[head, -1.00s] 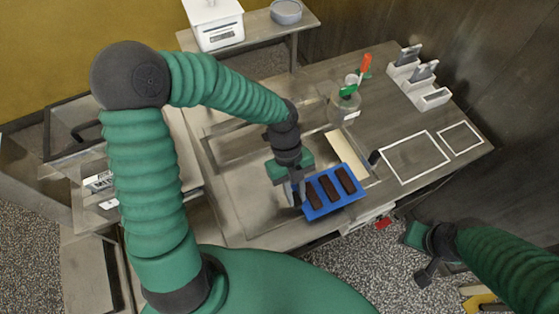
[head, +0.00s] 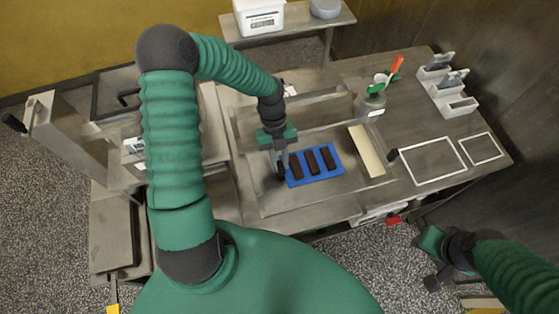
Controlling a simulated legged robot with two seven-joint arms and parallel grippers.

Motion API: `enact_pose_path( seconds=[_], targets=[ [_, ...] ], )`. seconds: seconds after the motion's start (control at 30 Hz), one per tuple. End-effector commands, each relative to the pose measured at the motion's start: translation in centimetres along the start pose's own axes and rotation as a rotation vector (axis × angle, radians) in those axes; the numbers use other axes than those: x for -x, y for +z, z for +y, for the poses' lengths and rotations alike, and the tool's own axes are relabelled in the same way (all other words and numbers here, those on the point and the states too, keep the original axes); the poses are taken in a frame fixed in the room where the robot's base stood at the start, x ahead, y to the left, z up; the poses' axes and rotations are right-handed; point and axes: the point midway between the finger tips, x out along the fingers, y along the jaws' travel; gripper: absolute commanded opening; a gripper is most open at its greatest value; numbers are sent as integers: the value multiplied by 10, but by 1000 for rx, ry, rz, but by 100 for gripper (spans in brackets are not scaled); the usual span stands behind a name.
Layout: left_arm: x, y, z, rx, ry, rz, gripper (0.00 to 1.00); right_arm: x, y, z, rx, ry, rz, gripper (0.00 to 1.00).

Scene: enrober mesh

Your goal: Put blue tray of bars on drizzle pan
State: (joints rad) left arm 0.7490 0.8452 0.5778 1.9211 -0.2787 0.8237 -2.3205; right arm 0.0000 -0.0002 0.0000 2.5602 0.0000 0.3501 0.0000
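The blue tray (head: 325,174) holds three dark brown bars (head: 312,162) in a row. It is over the shallow metal drizzle pan (head: 270,202) let into the worktop, and looks flat. I cannot tell whether it touches the pan floor. My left gripper (head: 281,170) points down at the tray's left edge, with its fingers closed on that edge; the exact contact is small and partly hidden. My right gripper (head: 428,262) hangs low at the right, beyond the table's front edge, away from the tray. Its fingers are too unclear to judge.
A cream strip (head: 366,151) lies at the pan's right side. A jar with red and green-handled tools (head: 371,103) stands behind it. White outlined squares (head: 433,161) and a grey holder rack (head: 446,87) are at the right. A white bin (head: 259,17) stands at the back.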

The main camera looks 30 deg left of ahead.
Motion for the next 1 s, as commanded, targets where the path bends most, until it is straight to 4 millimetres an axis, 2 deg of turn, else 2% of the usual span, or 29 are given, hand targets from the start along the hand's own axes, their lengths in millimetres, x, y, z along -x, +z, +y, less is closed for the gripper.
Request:
enact_pose_path(
  seconds=[0.03,0.17,0.43,0.53,0.67,0.9,1.0],
  targets=[
    [0,0,0,0,0,1,26,0,0,0,0,0,0,36],
    [0,1,1,0,-2,2,41,0,0,0,0,0,0,36],
    [1,1,2,0,-2,1,41,0,0,0,0,0,0,36],
    [8,2,1,1,-3,-1,41,-1,0,0,0,0,0,36],
    [34,3,1,3,-5,-5,41,-4,1,0,0,0,0,36],
    [95,2,1,2,-4,-4,41,-8,2,0,0,0,0,36],
    [111,2,1,1,-3,-2,41,-9,2,0,0,0,0,36]
  ],
)
